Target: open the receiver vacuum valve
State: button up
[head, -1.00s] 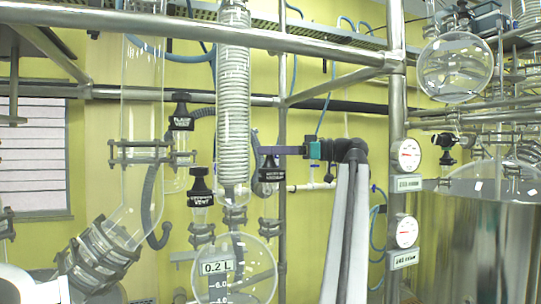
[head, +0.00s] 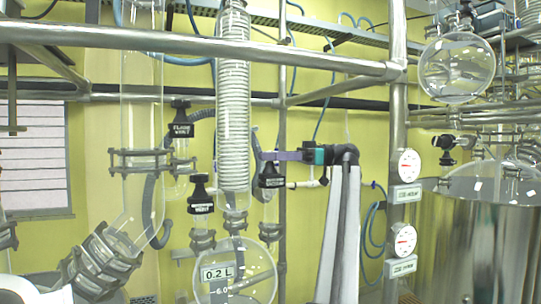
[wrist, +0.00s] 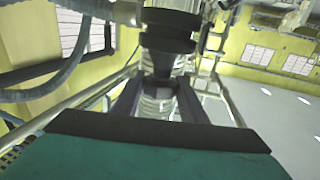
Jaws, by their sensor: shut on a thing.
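The receiver vacuum valve, a black knob (head: 271,178) with a small label, stands in the middle of the head view, just right of the coiled condenser. The label is too small to read surely. My gripper (head: 270,156) reaches it from the right, with purple fingers and a teal body. It is shut on the top of the knob. In the wrist view my two dark fingers (wrist: 158,103) lie on either side of the neck below a dark round cap (wrist: 168,38). The fingers hide part of the knob, and its open or closed position cannot be told.
Another labelled black valve (head: 200,198) stands to the left, with a third (head: 181,125) above it. The glass condenser (head: 233,110) and round receiver flask (head: 237,275) are close by. A thick metal rail (head: 200,40) crosses above. Gauges (head: 409,165) stand to the right.

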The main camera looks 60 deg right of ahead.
jog(key=o, duration=0.8)
jog(key=shift+s+d+r+p, duration=0.1)
jog(key=shift+p, duration=0.2)
